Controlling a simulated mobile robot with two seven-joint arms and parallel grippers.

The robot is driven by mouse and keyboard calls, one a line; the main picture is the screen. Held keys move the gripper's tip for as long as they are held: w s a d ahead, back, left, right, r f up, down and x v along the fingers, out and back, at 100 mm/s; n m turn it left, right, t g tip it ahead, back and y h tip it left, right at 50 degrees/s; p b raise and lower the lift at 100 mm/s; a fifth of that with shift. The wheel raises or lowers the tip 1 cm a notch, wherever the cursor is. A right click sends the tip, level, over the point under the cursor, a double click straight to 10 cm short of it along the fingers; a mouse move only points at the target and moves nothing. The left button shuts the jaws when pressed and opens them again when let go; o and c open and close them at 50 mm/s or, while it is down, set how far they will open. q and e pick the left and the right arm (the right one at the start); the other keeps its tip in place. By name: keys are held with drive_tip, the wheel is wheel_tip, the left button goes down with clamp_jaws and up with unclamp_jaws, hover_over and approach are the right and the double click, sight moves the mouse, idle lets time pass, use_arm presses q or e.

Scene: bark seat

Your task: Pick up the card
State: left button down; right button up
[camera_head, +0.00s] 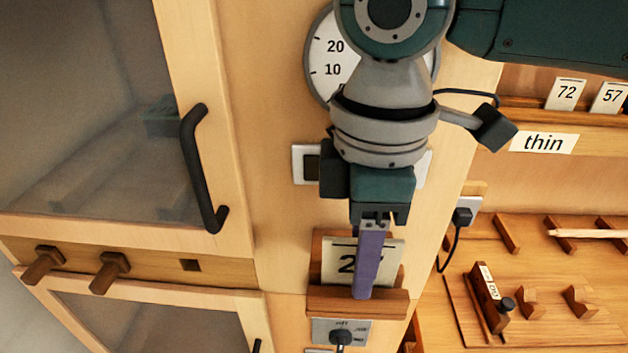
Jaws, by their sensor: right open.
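A cream card (331,262) with a dark "2" and a partly covered second character stands upright in a wooden holder (335,300) on the light wood panel, at lower middle. My right gripper (363,290) is open. It points down in front of the card, and its purple finger part hides the card's middle. The fingers are seen nearly in line, so I cannot tell whether they touch the card or straddle it. Two more cards, marked 72 (566,94) and 57 (609,97), stand on the shelf at right. My left gripper is not in view.
A glazed cabinet door with a black handle (198,165) is at left, above wooden pegs (110,272). A dial (322,60) sits behind my right arm. A switch plate (326,330) is just below the holder. A cabled plug (463,216) and a wooden tool board (540,310) are at right.

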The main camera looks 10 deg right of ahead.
drive_tip(key=shift+c, duration=0.3)
clamp_jaws()
idle(0.3)
